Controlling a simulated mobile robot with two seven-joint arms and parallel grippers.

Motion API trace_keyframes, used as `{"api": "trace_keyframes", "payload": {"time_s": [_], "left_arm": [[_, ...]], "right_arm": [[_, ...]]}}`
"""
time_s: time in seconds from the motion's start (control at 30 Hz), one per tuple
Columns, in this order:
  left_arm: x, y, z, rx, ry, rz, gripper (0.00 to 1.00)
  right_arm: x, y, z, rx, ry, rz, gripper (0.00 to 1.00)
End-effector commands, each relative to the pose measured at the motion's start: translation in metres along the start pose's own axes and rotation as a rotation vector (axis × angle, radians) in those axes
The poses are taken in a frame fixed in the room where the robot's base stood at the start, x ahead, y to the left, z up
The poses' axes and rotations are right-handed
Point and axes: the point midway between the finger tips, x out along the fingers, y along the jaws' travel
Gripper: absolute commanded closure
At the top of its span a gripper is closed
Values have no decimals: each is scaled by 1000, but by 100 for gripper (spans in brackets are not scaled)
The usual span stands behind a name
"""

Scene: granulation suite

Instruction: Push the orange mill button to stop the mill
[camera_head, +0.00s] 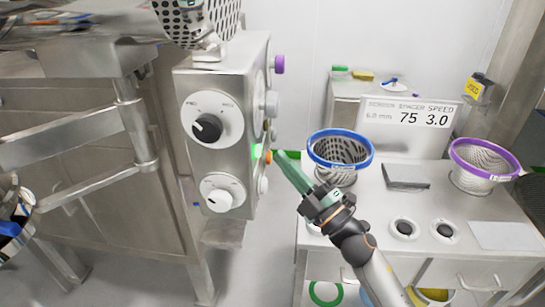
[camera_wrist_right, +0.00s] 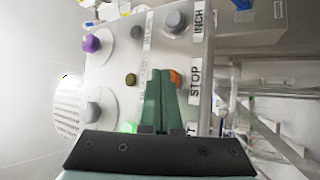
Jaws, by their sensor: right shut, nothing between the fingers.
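The orange mill button (camera_head: 268,157) sits on the side face of the steel mill control box (camera_head: 240,110), close to a lit green spot (camera_head: 256,151). In the right wrist view the orange button (camera_wrist_right: 175,78) shows beside the STOP label (camera_wrist_right: 195,80), partly hidden by my fingers. My right gripper (camera_head: 281,156) is shut and empty, its green fingers pointing at the button from the right. In the right wrist view its fingertips (camera_wrist_right: 160,73) overlap the button's left edge; I cannot tell whether they touch it. My left gripper is not in view.
Other knobs share the panel, among them a purple one (camera_wrist_right: 91,43) and a grey one by the INCH label (camera_wrist_right: 175,22). A steel table (camera_head: 380,210) at the right holds a blue-rimmed screen (camera_head: 340,135) and a purple-rimmed one (camera_head: 485,145). A steel frame stands left.

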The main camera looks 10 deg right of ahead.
Motion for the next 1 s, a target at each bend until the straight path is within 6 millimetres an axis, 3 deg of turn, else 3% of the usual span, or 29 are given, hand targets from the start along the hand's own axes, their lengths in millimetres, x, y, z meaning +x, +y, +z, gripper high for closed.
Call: {"api": "trace_keyframes", "payload": {"time_s": [0.63, 1.0], "left_arm": [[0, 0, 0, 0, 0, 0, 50], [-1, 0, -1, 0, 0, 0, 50]], "right_arm": [[3, -2, -2, 0, 1, 1, 100], [-9, 7, 6, 0, 0, 0, 100]]}}
